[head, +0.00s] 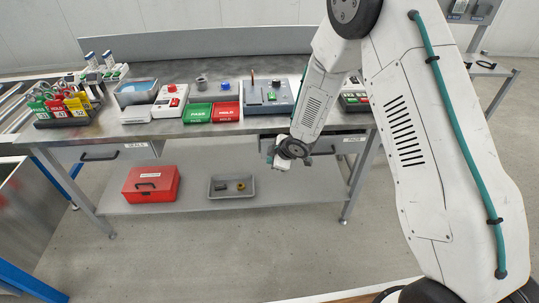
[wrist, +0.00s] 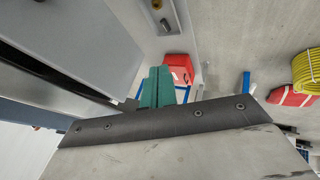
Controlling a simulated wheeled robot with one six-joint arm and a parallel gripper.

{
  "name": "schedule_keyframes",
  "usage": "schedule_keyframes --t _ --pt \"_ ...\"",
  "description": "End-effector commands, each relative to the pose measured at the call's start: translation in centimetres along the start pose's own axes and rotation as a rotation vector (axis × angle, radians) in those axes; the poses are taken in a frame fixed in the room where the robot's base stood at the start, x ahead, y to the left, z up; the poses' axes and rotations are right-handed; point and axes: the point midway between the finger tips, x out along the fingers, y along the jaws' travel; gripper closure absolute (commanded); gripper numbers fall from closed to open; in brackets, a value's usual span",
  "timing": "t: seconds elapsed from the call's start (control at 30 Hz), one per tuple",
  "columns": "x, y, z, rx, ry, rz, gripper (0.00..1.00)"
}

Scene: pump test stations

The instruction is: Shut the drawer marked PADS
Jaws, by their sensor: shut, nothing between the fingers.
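The drawer marked PADS (head: 349,147) is under the right half of the steel bench. Its small label is at the right end of the front. My arm and gripper cover much of the front, so I cannot tell how far it stands out. My gripper (head: 270,155) is at the left part of this drawer front, below the bench edge. In the wrist view its green fingers (wrist: 158,88) are together and empty. A large grey panel lies close beside them, and I cannot tell whether they touch it.
A drawer marked SEALS (head: 120,154) is under the bench's left half. The lower shelf holds a red box (head: 150,186) and a grey tray (head: 232,190). Boxes and racks stand on the bench top (head: 160,128). The floor in front is clear.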

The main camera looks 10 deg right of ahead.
Motion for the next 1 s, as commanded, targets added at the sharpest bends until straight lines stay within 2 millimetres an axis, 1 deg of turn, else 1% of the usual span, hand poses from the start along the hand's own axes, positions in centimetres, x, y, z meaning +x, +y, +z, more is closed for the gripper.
schedule_keyframes --t 0.03,0.1,0.3,0.43,0.6,0.67,0.77,0.87,0.9,0.97,1.0 --pt "-1.7 0.6 -0.1 0.001 0.002 0.010 1.00" --pt "-3.3 0.5 -0.2 -0.001 0.002 0.009 1.00" --pt "-7.1 0.3 -0.4 -0.004 0.003 0.006 1.00" --pt "-8.6 0.3 -0.4 -0.004 0.003 0.005 1.00" --pt "-9.3 0.2 -0.3 -0.003 0.002 0.004 1.00" --pt "-9.4 0.4 0.0 0.002 -0.001 0.006 1.00" --pt "-8.8 -0.1 2.9 0.044 -0.029 -0.008 1.00" --pt "-7.5 -2.2 7.7 0.129 -0.074 -0.045 1.00" --pt "-6.9 -3.2 9.7 0.183 -0.078 -0.053 1.00" --pt "-5.9 -4.8 12.2 0.313 -0.063 -0.051 1.00" --pt "-5.3 -5.7 13.7 0.428 -0.041 -0.039 1.00"
